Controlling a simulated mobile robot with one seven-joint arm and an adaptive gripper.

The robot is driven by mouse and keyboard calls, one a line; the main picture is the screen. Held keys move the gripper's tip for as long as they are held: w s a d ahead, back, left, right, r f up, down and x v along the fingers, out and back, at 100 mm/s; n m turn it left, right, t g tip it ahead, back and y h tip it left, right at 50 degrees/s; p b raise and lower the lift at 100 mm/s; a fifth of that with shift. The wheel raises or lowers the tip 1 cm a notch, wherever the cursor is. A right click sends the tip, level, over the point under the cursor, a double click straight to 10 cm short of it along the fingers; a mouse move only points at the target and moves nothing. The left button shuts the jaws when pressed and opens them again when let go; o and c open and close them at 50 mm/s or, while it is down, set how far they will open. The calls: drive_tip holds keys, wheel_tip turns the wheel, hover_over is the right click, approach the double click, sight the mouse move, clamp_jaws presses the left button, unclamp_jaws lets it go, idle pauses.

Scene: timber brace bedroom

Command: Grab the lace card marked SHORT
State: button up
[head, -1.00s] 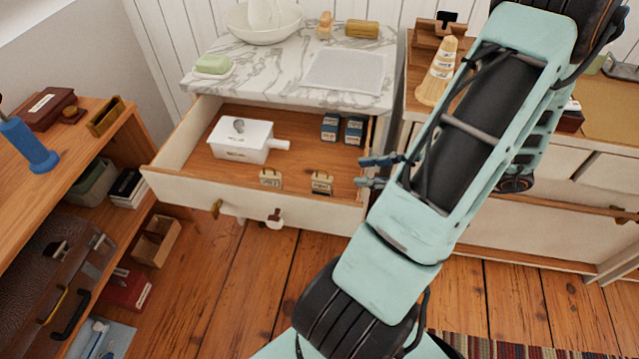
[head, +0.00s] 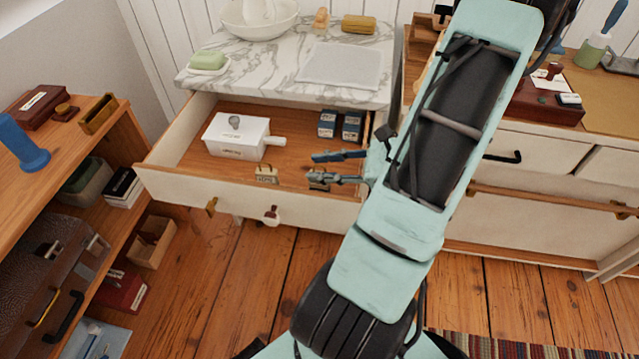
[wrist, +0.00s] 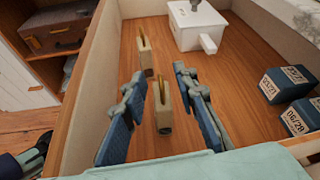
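Two small tan cards stand upright in the open drawer (head: 250,205). The left card (head: 267,174) is clear of my gripper and is the farther card in the wrist view (wrist: 145,52). The right card (head: 318,184) is partly hidden by my gripper; in the wrist view this nearer card (wrist: 163,108) stands between the fingers, with space on both sides. Their lettering is too small to read, so I cannot tell which is marked SHORT. My gripper (head: 315,168) is open and empty, reaching into the drawer from the right; its fingers also show in the wrist view (wrist: 159,78).
A white lidded box with a handle (head: 232,140) sits at the drawer's back left. Two dark blue boxes (head: 351,127) stand at its back right. The drawer walls enclose the cards. A marble top (head: 270,60) is above the drawer's rear. Bare drawer floor lies between these things.

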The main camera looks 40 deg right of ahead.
drive_tip(key=shift+c, duration=0.3)
clamp_jaws()
drive_tip(key=shift+r, duration=0.1)
